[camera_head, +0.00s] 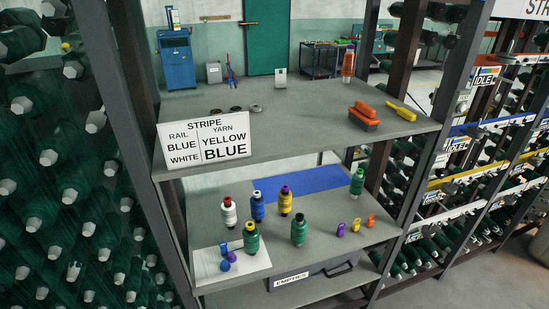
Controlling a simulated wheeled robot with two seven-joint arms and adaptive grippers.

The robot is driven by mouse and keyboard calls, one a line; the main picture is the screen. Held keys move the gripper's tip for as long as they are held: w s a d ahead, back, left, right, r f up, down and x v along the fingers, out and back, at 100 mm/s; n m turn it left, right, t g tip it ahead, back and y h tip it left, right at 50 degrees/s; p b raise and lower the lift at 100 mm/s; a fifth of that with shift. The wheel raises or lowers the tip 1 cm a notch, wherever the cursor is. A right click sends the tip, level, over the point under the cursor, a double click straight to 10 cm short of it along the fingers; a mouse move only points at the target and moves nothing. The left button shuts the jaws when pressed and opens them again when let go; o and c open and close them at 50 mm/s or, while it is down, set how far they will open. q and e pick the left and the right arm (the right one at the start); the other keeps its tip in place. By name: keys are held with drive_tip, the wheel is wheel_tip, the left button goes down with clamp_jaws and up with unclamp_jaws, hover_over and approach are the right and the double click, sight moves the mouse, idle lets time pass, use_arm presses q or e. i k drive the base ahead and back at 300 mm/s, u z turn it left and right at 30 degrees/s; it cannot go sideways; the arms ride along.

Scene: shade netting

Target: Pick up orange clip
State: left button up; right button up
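The clips appear apart from each other. Neither of my grippers shows in the head view.
Several thread spools stand on the same shelf, including a green one (357,180) behind the clips. A white mat (207,266) holds small blue and purple pieces. The upper shelf (300,118) overhangs, with an orange brush (363,124) and stripe sign (206,139). A post stands right.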

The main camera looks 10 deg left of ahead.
sight(369, 223)
drive_tip(key=u, duration=0.1)
drive_tip(key=i, duration=1.35)
drive_tip(key=z, duration=0.3)
